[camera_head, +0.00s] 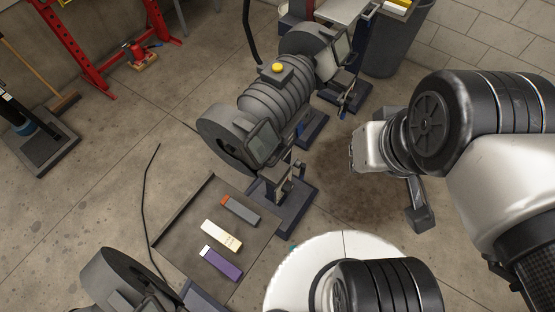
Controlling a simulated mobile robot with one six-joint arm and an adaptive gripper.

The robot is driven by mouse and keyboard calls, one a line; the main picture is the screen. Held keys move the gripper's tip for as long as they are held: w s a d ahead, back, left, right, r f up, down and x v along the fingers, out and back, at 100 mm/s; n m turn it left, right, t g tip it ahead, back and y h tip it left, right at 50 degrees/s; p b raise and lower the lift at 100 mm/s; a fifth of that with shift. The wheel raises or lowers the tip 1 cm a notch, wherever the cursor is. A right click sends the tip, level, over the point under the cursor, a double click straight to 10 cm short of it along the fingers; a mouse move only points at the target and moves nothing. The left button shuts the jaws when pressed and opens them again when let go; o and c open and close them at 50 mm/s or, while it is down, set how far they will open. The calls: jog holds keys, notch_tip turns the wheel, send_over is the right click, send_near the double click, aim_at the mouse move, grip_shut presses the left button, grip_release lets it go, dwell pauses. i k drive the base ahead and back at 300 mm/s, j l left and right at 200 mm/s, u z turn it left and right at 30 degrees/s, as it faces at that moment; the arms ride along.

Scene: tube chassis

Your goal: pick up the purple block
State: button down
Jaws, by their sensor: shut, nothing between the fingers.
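The purple block (221,263) is a flat, long block with a white end. It lies on a dark grey flat plate (190,226) at the lower middle of the head view, nearest the viewer of a row of three blocks. My gripper (357,154) is at the end of my arm, right of the middle and well apart from the purple block, up and to its right. It is shut and empty; its fingertips are small and hard to make out.
A cream block (221,236) and a grey block with an orange end (240,210) lie beside the purple one. A dark ribbed machine (271,97) with wheel-like ends stands behind the plate. A dark round part (110,278) stands at lower left. Floor is open at left.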

aim_at(234, 272)
jog(key=k+u, duration=0.1)
jog(key=u, duration=0.35)
jog(key=k+u, duration=0.1)
jog(key=u, duration=0.8)
jog(key=k+u, duration=0.15)
jog(key=u, duration=0.3)
jog(key=z, duration=2.3)
jog(key=u, duration=1.8)
